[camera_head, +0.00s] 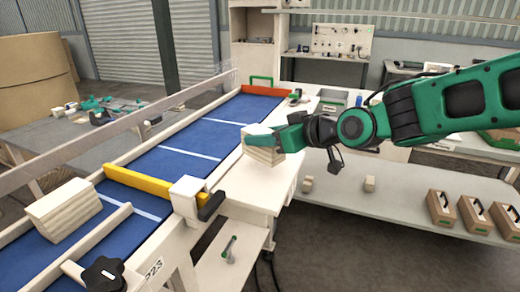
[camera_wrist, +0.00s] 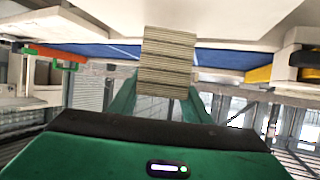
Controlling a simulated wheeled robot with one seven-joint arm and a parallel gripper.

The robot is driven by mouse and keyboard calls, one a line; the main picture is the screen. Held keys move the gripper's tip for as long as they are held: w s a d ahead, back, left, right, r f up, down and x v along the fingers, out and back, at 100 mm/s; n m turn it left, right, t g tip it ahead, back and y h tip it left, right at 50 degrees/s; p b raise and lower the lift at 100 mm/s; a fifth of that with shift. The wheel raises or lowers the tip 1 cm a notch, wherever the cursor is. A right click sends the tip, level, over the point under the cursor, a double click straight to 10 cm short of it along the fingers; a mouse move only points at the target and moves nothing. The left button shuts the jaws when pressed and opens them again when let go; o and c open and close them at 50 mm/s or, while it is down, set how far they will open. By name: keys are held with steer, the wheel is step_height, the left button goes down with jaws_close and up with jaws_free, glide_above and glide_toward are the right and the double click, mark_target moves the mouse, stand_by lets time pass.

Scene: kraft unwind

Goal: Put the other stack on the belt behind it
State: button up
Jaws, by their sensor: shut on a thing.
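A pale layered stack (camera_head: 263,156) is in my gripper (camera_head: 272,141), beside the right edge of the blue belt (camera_head: 180,140). In the wrist view the same stack (camera_wrist: 167,60) sits between the green fingers of my gripper (camera_wrist: 165,103), with the belt (camera_wrist: 215,58) behind it. Its height above the pale table beside the belt (camera_head: 248,190) is hard to tell. Another pale layered stack (camera_head: 63,208) rests at the near left end of the belt, in front of the yellow bar (camera_head: 152,185). White lines cross the belt.
An orange bar (camera_head: 268,91) crosses the belt's far end. A clear rail (camera_head: 120,125) runs along its left side. A white block (camera_head: 187,195) with a black end stands at the yellow bar. A low shelf on the right holds several brown boxes (camera_head: 441,208).

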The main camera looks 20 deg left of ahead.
step_height(320, 180, down, 4)
steer(key=shift+r, duration=0.1)
steer(key=o, duration=1.1)
steer(key=v, duration=1.2)
steer(key=shift+d, duration=0.1)
